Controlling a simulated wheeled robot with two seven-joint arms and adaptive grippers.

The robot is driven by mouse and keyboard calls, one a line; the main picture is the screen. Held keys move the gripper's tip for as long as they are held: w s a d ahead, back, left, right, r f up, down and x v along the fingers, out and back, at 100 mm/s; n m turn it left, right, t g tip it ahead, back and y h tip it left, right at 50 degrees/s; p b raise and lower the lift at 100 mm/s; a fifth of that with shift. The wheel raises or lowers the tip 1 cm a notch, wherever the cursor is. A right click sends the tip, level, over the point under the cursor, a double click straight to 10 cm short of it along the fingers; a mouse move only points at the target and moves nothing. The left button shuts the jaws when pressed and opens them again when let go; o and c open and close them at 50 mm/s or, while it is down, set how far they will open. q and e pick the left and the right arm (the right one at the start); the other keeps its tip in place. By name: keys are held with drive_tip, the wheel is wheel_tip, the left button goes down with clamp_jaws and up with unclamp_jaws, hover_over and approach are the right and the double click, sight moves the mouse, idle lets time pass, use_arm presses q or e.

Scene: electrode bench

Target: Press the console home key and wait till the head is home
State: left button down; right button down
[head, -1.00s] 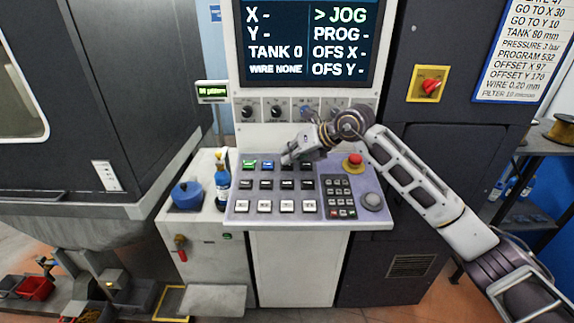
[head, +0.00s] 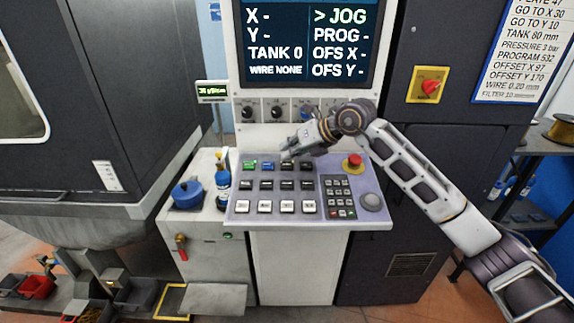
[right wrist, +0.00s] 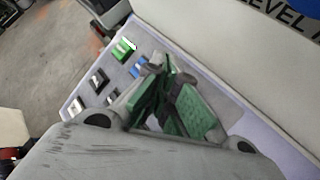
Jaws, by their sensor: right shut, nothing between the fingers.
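The console panel (head: 237,207) slopes under the screen (head: 307,45), which reads X -, Y -, TANK 0, WIRE NONE and > JOG. Its top row has a lit green key (head: 249,165), a blue key (head: 267,166) and dark keys. I cannot read the key labels, so I cannot tell which is home. My right gripper (head: 287,152) is shut and empty over the top row, right of the blue key. In the right wrist view its green-padded fingers (right wrist: 158,72) are together, near the blue key (right wrist: 136,71) and green key (right wrist: 124,48). My left gripper is out of view.
A red stop button (head: 352,160) and keypad (head: 340,196) are at the panel's right. Knobs (head: 247,112) line the upright face behind. A blue bottle (head: 222,184) and blue round object (head: 187,194) stand left of the panel.

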sight(289, 166)
drive_tip(key=shift+s+r+p, duration=0.15)
drive_tip(key=shift+r+p, duration=0.2)
drive_tip(key=shift+r, duration=0.45)
drive_tip(key=shift+s+r+p, duration=0.15)
drive_tip(key=shift+r+p, duration=0.2)
drive_tip(key=shift+r, duration=0.45)
drive_tip(key=shift+s+r, duration=0.1)
drive_tip(key=shift+r, duration=0.4)
drive_tip(key=shift+s+r+p, duration=0.1)
drive_tip(key=shift+r+p, duration=0.15)
drive_tip(key=shift+p, duration=0.05)
